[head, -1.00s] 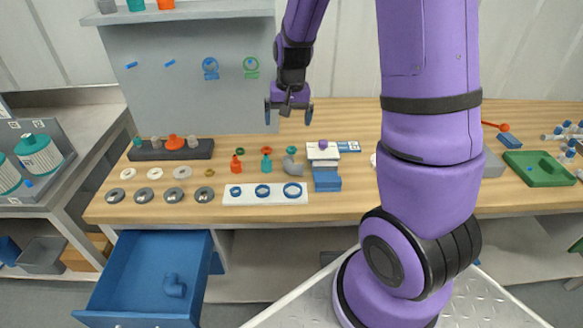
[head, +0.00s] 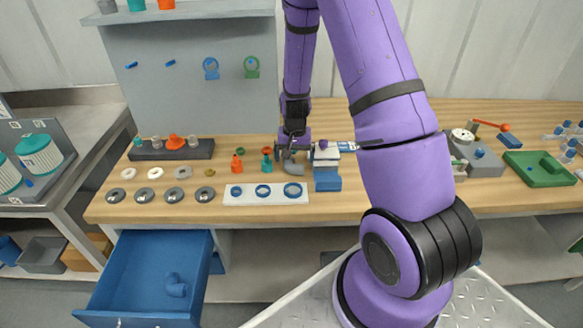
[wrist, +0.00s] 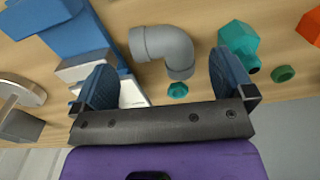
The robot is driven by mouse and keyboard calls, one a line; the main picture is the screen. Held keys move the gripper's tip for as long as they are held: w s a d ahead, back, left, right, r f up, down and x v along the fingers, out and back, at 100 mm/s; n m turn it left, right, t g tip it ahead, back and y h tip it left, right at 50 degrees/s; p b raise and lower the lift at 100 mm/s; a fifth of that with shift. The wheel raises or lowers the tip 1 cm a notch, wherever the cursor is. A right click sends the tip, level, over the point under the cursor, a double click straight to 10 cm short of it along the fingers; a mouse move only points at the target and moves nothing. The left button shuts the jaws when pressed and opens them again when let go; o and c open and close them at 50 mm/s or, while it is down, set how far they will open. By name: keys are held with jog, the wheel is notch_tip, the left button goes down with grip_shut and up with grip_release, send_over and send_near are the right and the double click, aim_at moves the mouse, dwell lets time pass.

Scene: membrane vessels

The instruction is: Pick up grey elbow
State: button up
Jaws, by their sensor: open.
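The grey elbow (head: 294,168) lies on the wooden bench, right of a teal fitting, and its upper part is hidden by my gripper in the head view. In the wrist view the grey elbow (wrist: 168,46) is a curved pipe with two collared ends, lying between the lines of the fingers. My gripper (head: 294,156) is just over it, pointing down, open and empty. The wrist view shows its two blue finger pads (wrist: 165,78) spread to either side, with the elbow ahead of them. I cannot tell the exact height left between them.
A teal fitting (wrist: 238,40) and a teal ring (wrist: 178,90) lie close to the elbow. A blue stepped block (head: 327,182) stands to the right. A white plate with blue rings (head: 250,198) is in front. An open blue drawer (head: 140,270) holds a blue elbow (head: 176,286).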

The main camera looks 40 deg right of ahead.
aim_at(293, 164)
jog(key=shift+w+a+f, duration=0.1)
jog(key=shift+f, duration=1.2)
jog(key=shift+a+f, duration=0.1)
jog(key=shift+f, duration=1.15)
jog(key=c, duration=0.9)
jog(key=shift+c, duration=0.2)
